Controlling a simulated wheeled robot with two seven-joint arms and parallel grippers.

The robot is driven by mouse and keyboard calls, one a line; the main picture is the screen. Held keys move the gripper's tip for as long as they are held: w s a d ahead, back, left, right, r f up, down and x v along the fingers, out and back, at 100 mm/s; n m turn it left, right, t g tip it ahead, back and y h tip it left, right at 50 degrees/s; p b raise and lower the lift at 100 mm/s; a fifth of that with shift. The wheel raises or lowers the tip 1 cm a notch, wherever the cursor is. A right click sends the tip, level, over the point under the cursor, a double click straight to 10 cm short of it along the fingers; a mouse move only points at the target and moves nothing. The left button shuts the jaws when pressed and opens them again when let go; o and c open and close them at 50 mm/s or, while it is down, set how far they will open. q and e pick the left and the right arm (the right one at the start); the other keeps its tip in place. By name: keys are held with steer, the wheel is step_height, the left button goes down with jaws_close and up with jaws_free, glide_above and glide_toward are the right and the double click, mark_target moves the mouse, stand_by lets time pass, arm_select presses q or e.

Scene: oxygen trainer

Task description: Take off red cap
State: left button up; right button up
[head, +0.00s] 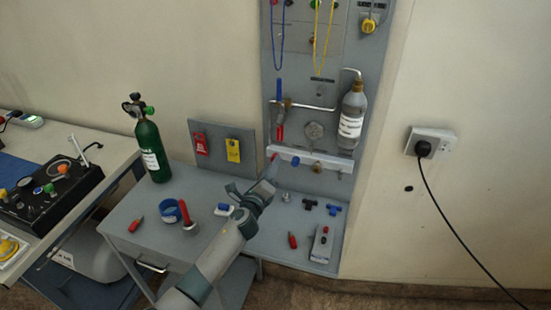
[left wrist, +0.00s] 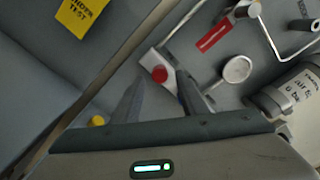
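The red cap (left wrist: 159,74) sits on the left end of a white manifold bar (head: 310,159) low on the grey wall panel. In the head view the red cap (head: 274,156) shows only as a small red spot near my left gripper (head: 254,181). In the left wrist view the two fingers of my left gripper (left wrist: 160,82) are spread apart and empty. The cap appears between and beyond their tips; I cannot tell how far off it is. My right gripper is in neither view.
A green cylinder (head: 151,151) stands on the grey table (head: 125,213) at left. Red and yellow tags (head: 233,150) hang on a small board beside the panel. A gauge (left wrist: 237,69) and a grey bottle (head: 352,117) are right of the cap. Small parts lie on the surface below.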

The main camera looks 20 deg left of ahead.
arm_select(q)
steer(key=m, duration=0.3)
steer(key=shift+m+p, duration=0.35)
steer(key=shift+m, duration=0.25)
steer(key=shift+w, duration=0.1)
steer(key=shift+w+b, duration=0.5)
steer(key=shift+w, duration=0.6)
